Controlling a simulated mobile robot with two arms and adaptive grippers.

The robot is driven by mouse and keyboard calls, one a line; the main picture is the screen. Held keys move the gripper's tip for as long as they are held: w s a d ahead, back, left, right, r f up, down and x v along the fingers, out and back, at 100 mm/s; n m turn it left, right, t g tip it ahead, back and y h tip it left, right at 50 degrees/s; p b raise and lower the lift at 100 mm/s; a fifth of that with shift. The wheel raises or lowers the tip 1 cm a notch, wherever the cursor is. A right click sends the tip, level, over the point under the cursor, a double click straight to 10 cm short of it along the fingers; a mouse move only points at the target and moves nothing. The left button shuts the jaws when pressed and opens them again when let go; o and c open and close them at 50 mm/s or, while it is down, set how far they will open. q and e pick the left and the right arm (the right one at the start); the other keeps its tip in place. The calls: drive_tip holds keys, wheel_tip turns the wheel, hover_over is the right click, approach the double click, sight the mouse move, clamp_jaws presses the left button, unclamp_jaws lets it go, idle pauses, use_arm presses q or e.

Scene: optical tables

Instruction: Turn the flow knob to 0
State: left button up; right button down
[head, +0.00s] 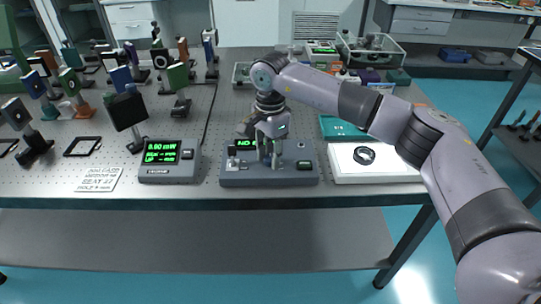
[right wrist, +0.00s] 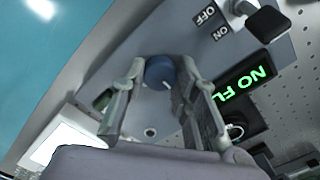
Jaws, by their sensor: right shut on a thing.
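The flow knob (right wrist: 160,70) is a dark blue round knob with a short white mark, seen in the right wrist view. It sits on the sloped face of a grey control box (head: 235,180). My right gripper (head: 269,158) reaches down onto this box from above, its fingers on either side of the knob and shut on it; the fingers also show in the right wrist view (right wrist: 162,88). In the head view the gripper hides the knob. The box's green display (right wrist: 247,86) reads "NO FL", the rest hidden. I cannot read a zero mark. My left gripper is not in view.
The box has an OFF/ON label and a dark lever (right wrist: 268,20). A second grey meter (head: 168,160) with a green readout stands to its left. A white unit (head: 375,165) stands to the right. Several optic mounts fill the left of the perforated table (head: 60,187).

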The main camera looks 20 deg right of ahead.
sight(270, 157)
idle(0.3)
drive_tip(key=c, duration=1.2)
unclamp_jaws()
drive_tip(key=shift+c, duration=0.2)
drive_tip(key=shift+r, duration=0.1)
wheel_tip(270, 157, up, 12)
